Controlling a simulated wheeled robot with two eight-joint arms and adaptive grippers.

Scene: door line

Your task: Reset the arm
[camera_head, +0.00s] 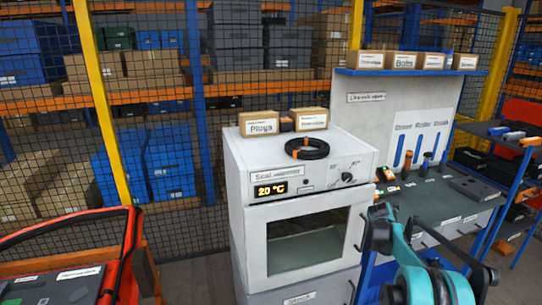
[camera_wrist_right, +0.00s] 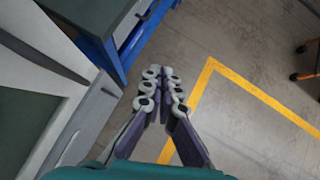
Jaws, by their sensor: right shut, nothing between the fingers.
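My right arm (camera_head: 420,265) comes in at the lower right of the head view, teal with a dark joint, in front of the workbench. My right gripper (camera_wrist_right: 163,85) shows in the right wrist view with its fingers together, shut and empty, above the grey floor. Its fingertips are not clear in the head view. My left gripper is not in either view.
A white seal warmer (camera_head: 258,215) reading 20 °C stands in the middle, with boxes and a black coil (camera_head: 307,148) on top. The workbench (camera_head: 440,195) is to its right, a red cart (camera_head: 60,275) at lower left. A yellow line (camera_wrist_right: 205,75) marks open floor.

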